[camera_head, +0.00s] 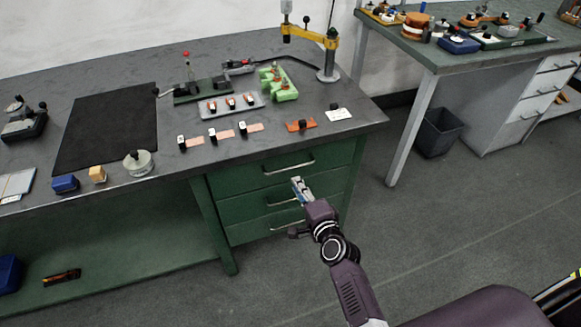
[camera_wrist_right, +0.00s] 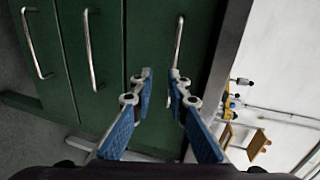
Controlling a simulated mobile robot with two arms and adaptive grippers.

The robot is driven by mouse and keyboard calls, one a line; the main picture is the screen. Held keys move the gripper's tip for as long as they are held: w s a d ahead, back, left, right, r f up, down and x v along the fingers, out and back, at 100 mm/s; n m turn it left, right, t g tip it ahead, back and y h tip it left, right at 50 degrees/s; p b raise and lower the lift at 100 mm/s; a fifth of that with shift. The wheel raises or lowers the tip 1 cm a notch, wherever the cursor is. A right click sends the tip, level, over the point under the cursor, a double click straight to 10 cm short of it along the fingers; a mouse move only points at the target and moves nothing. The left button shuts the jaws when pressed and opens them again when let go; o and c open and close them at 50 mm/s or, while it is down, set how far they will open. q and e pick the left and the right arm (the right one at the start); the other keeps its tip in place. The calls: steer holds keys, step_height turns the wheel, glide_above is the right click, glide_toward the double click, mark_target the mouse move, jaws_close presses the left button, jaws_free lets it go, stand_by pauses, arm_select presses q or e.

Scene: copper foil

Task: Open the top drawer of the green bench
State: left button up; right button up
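The green bench (camera_head: 205,200) has a stack of three drawers under its right end, and all look shut. The top drawer (camera_head: 240,178) has a silver bar handle (camera_head: 289,165); in the right wrist view this handle (camera_wrist_right: 178,42) is the rightmost of three, nearest the bench top's edge. My right gripper (camera_head: 298,184) is in front of the drawers, just below the top handle in the head view. In the right wrist view its blue fingers (camera_wrist_right: 160,75) are apart and empty, with the handle's near end by the right fingertip. Contact cannot be told. My left gripper is not in view.
Lower handles (camera_head: 283,201) sit below the top one. The bench top carries a black mat (camera_head: 108,128), a green block (camera_head: 279,84), a grey tray (camera_head: 230,105) and a yellow-armed stand (camera_head: 328,60). A second bench (camera_head: 440,58) and a bin (camera_head: 437,132) stand right, with clear floor between.

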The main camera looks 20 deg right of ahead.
mark_target(292, 168)
steer(key=shift+m, duration=0.3)
steer(key=shift+w+d+r+b, duration=0.1)
steer(key=shift+w+b, duration=0.15)
steer(key=shift+w, duration=1.75)
steer(key=shift+w+d+r+b, duration=0.1)
steer(key=shift+w+b, duration=0.1)
steer(key=shift+w, duration=1.8)
jaws_close()
